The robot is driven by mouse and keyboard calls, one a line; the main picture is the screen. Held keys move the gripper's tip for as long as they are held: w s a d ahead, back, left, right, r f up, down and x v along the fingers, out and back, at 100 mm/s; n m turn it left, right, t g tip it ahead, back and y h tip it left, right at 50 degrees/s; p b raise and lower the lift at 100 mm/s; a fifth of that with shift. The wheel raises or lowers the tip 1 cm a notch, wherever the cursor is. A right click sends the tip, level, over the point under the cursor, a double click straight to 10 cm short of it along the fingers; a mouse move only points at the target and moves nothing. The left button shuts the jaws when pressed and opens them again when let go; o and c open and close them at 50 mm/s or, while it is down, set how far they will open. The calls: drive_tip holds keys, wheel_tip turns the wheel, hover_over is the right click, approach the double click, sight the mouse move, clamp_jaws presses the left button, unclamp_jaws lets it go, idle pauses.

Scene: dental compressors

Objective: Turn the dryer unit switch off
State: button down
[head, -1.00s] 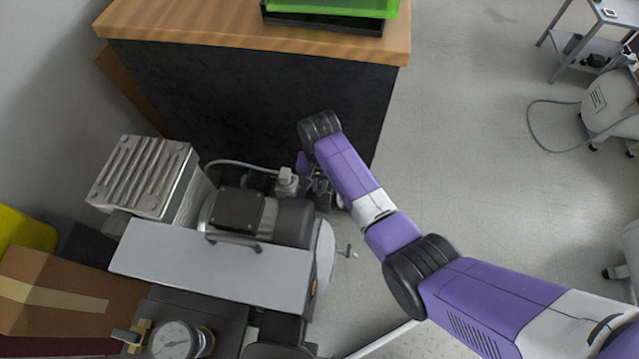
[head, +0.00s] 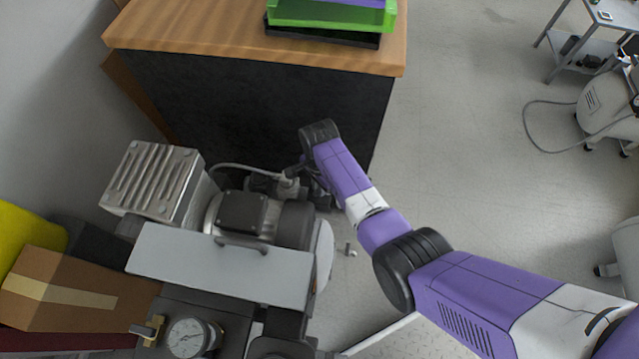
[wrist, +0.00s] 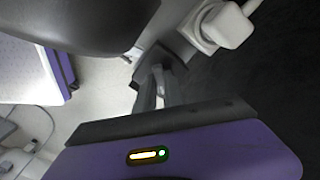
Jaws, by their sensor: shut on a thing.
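The compressor machine (head: 225,262) stands at lower left in the head view, with a grey motor (head: 255,213) and a ribbed metal block (head: 153,183). My gripper reaches down behind the motor's right end, where my wrist and machine parts mostly hide it in the head view. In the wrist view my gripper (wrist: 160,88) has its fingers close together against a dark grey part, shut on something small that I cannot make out. A white plug-like connector (wrist: 218,27) is just beyond, at upper right. I cannot tell the dryer unit switch or its position.
A black-sided cabinet (head: 250,110) with a wooden top stands close behind the machine and carries a green tray (head: 330,14). The floor to the right (head: 460,130) is clear.

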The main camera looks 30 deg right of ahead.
drive_tip(key=m+p, duration=0.1)
drive_tip(key=m, duration=0.4)
drive_tip(key=shift+m, duration=0.3)
drive_tip(key=shift+m+p, duration=0.55)
drive_tip(key=shift+m, duration=1.65)
drive_tip(key=c, duration=1.4)
unclamp_jaws()
drive_tip(key=shift+c, duration=0.2)
drive_tip(key=shift+r+p, duration=1.3)
drive_tip(key=shift+r, duration=2.6)
